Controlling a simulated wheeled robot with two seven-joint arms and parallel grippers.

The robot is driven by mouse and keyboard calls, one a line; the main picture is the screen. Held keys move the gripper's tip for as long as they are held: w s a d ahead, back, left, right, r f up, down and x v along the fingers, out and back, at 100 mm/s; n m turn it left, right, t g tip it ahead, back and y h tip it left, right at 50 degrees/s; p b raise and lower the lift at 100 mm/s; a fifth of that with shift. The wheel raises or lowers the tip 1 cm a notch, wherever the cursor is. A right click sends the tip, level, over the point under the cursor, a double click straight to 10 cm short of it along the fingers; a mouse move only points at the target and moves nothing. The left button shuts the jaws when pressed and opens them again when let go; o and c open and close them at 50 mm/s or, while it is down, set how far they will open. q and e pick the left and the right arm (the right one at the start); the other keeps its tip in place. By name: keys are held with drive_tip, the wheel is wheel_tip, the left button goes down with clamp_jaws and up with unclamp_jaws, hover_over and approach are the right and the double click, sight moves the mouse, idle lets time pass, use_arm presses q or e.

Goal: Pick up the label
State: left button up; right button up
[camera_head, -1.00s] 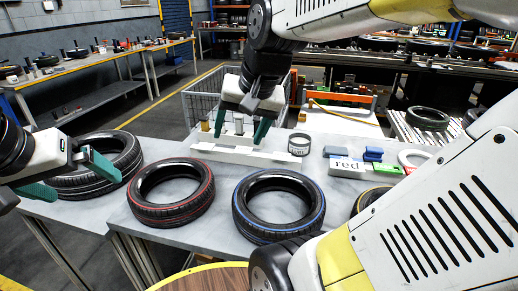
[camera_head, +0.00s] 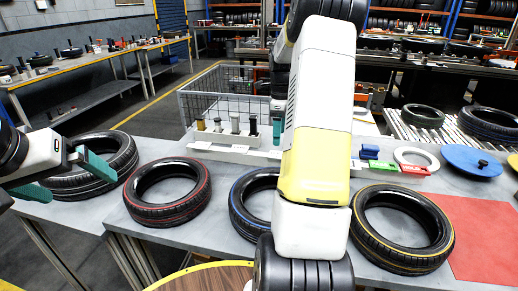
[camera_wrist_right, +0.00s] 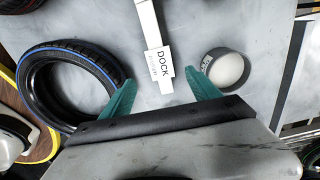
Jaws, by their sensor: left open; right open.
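In the right wrist view a white card (camera_wrist_right: 158,63) printed "DOCK", with smaller unclear text, lies at the end of a white strip. A dark round container with a pale top (camera_wrist_right: 226,68) and writing on its side stands right of it. I cannot tell which is the label. My right gripper (camera_wrist_right: 162,77) is open and empty, its teal fingers on either side of the card in that picture. In the head view my right arm hides most of that gripper and the container. My left gripper (camera_head: 62,178) is open and empty by the leftmost tyre.
A blue-striped tyre (camera_wrist_right: 60,90) lies left of the right gripper. Red-striped (camera_head: 167,192) and yellow-striped (camera_head: 402,228) tyres lie on the table. A white rack (camera_head: 235,150) holds several upright pieces. Coloured blocks (camera_head: 385,165), a blue disc (camera_head: 471,160) and a red mat (camera_head: 485,235) are at right.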

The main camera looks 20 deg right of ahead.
drive_tip(key=shift+f, duration=3.6)
drive_tip(key=shift+f, duration=0.25)
drive_tip(key=shift+c, duration=0.2)
drive_tip(key=c, duration=1.4)
drive_tip(key=shift+o, duration=0.2)
drive_tip(key=shift+r, duration=0.15)
